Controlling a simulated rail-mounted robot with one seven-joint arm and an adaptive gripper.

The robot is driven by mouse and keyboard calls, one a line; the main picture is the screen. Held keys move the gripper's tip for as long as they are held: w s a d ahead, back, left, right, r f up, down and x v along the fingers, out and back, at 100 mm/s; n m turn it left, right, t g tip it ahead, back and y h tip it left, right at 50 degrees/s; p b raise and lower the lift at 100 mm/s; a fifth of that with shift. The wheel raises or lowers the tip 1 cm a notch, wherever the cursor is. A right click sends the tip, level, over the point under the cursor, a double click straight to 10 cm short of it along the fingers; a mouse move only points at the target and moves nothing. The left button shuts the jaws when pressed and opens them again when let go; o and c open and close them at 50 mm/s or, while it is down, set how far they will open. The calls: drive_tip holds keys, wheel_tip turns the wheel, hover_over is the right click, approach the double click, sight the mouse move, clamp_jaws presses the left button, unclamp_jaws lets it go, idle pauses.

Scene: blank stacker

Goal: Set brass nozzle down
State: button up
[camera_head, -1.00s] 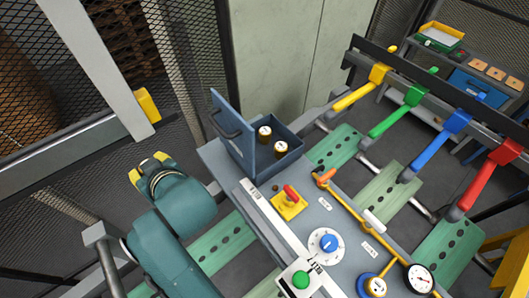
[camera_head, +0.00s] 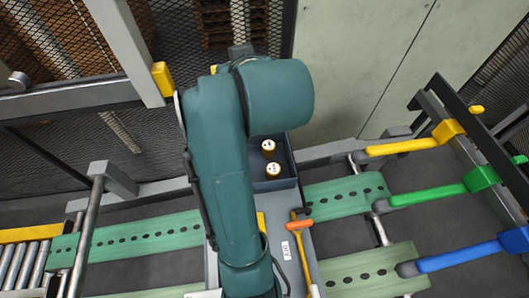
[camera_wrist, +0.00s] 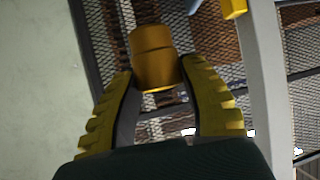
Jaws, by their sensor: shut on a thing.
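A brass nozzle (camera_wrist: 153,65) is between the two yellow ribbed fingers of my gripper (camera_wrist: 156,78) in the wrist view. The gripper is shut on it and holds it up in the air, with mesh fencing behind. In the head view the gripper and the held nozzle are hidden behind my teal arm. Two brass pieces with white tops, a far one (camera_head: 268,147) and a near one (camera_head: 273,170), stand in a dark blue box (camera_head: 289,160) just right of my arm.
A grey bench with an orange-handled lever (camera_head: 299,226) runs below the box, partly hidden by my arm. Green slotted plates (camera_head: 345,195) lie either side. Yellow (camera_head: 410,146), green (camera_head: 430,195) and blue (camera_head: 460,257) arms stand right. A grey post (camera_head: 122,45) and mesh fence are upper left.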

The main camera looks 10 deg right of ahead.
wheel_tip(320, 180, down, 28)
drive_tip(key=p, duration=0.3)
drive_tip(key=shift+a+r, duration=0.1)
drive_tip(key=shift+r, duration=0.15)
drive_tip(key=shift+f, duration=0.2)
drive_tip(key=o, duration=0.9)
drive_tip(key=shift+r, duration=0.1)
